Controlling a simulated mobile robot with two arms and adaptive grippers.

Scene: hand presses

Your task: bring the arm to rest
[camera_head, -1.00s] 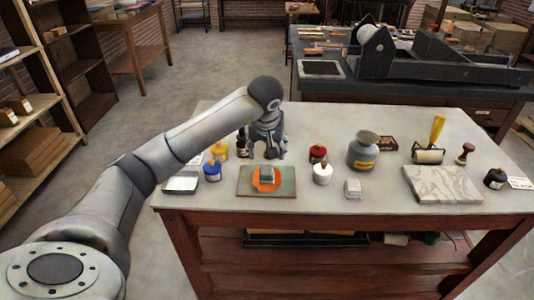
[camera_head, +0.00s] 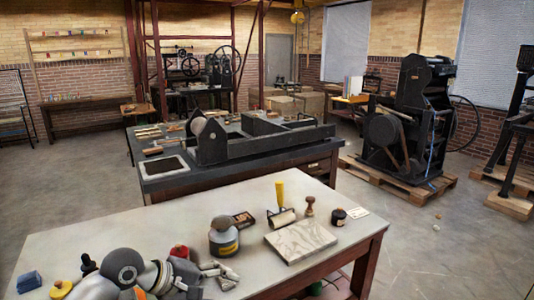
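My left arm (camera_head: 125,270) comes in at the lower left of the head view, low over the front table. Its grey gripper (camera_head: 229,275) points to the right, with its fingers just in front of the grey jar (camera_head: 224,242). The fingers are small and overlap, so I cannot tell whether they are open or shut. I see nothing clearly held in them. A red-topped bottle (camera_head: 180,251) stands behind the gripper. A bit of orange (camera_head: 140,293) shows beneath the arm, mostly hidden. My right gripper is not in view.
The table (camera_head: 140,223) also holds a marbled slab (camera_head: 301,240), a yellow-handled roller (camera_head: 281,205), a wooden stamp (camera_head: 309,206) and a dark bottle (camera_head: 338,217). A blue item (camera_head: 28,281) sits at far left. A flatbed press (camera_head: 265,140) and a black press (camera_head: 405,125) stand behind.

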